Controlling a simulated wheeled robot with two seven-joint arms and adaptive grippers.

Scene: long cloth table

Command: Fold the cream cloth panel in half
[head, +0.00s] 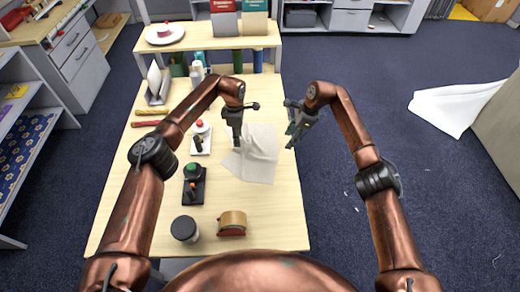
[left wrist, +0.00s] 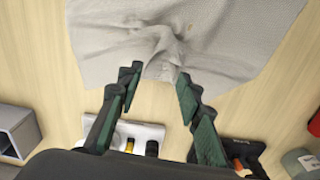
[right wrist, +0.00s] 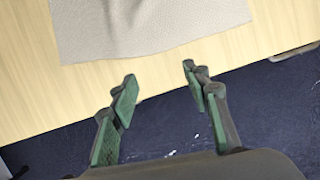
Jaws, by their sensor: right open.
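The cream cloth panel (head: 258,155) lies on the wooden table, its surface wrinkled. In the left wrist view the cloth (left wrist: 220,40) has a bunched ridge close to the left fingertips. My left gripper (head: 237,138) is at the cloth's left edge; in the left wrist view its fingers (left wrist: 158,90) stand apart with no cloth clearly between them. My right gripper (head: 292,138) is beyond the cloth's right side, at the table edge. In the right wrist view its fingers (right wrist: 160,88) are open and empty, apart from the cloth (right wrist: 150,25).
On the table (head: 270,220) stand a dark-lidded round container (head: 184,229), a tan and red roll-shaped item (head: 232,223) and a black tray (head: 194,185) left of the cloth. A shelf (head: 205,42) stands at the far end. A white cloth (head: 455,105) lies off the table at right.

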